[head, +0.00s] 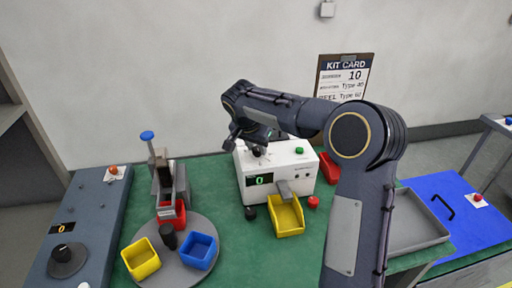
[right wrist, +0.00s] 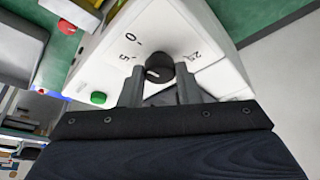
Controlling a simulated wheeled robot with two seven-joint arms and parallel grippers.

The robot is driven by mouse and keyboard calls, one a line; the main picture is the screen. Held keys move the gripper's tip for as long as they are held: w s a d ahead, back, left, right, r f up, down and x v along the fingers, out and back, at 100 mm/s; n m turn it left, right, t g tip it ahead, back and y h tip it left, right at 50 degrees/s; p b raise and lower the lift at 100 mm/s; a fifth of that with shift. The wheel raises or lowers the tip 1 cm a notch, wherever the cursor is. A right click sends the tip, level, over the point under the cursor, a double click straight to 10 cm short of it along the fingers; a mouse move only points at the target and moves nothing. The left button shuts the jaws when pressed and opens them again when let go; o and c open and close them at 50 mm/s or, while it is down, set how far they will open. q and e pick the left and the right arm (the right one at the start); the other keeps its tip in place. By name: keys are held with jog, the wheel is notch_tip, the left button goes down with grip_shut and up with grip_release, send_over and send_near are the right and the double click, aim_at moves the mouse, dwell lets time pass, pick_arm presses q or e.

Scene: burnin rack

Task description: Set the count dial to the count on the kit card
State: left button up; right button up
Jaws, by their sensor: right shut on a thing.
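The count dial is a black knob (right wrist: 159,66) on top of the white counting machine (head: 284,174), with the printed marks 0, 5 and a partly covered number beginning with 2 around it. My right gripper (right wrist: 158,84) has a finger on each side of the knob and is shut on it. In the head view my right gripper (head: 250,144) is over the machine's top and partly hides the dial. The machine's green display (head: 260,180) reads 0. My left gripper is not in view.
A green button (head: 299,150) sits on the machine's top, and a yellow tray (head: 286,216) stands under its chute. To the left are a round turntable (head: 184,268) with coloured bins and a grey panel (head: 90,225) with another dial. A grey tray (head: 418,222) lies at right.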

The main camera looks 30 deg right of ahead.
jog(key=n+t+b, duration=0.1)
jog(key=n, duration=0.2)
jog(key=shift+s+d+y, duration=0.1)
jog(key=shift+y, duration=0.3)
jog(key=n+y, duration=0.1)
jog(key=n, duration=0.2)
jog(key=shift+d, duration=0.1)
jog(key=n+y, duration=0.1)
jog(key=n, duration=0.1)
jog(key=n+t+y+p, duration=0.1)
jog(key=n, duration=0.2)
jog(key=shift+d+r, duration=0.15)
jog(key=shift+d, duration=0.05)
jog(key=n+y+p, duration=0.1)
jog(key=n, duration=0.1)
jog(key=n+y+p, duration=0.1)
jog(key=n, duration=0.2)
jog(key=shift+d+n, duration=0.1)
jog(key=shift+n, duration=0.2)
jog(key=shift+g, duration=0.3)
jog(key=o, duration=1)
jog(key=shift+c, duration=0.2)
jog(key=v, duration=0.7)
jog(key=shift+s+r+b, duration=0.15)
jog(key=shift+r+b, duration=0.1)
jog(key=shift+b, duration=0.2)
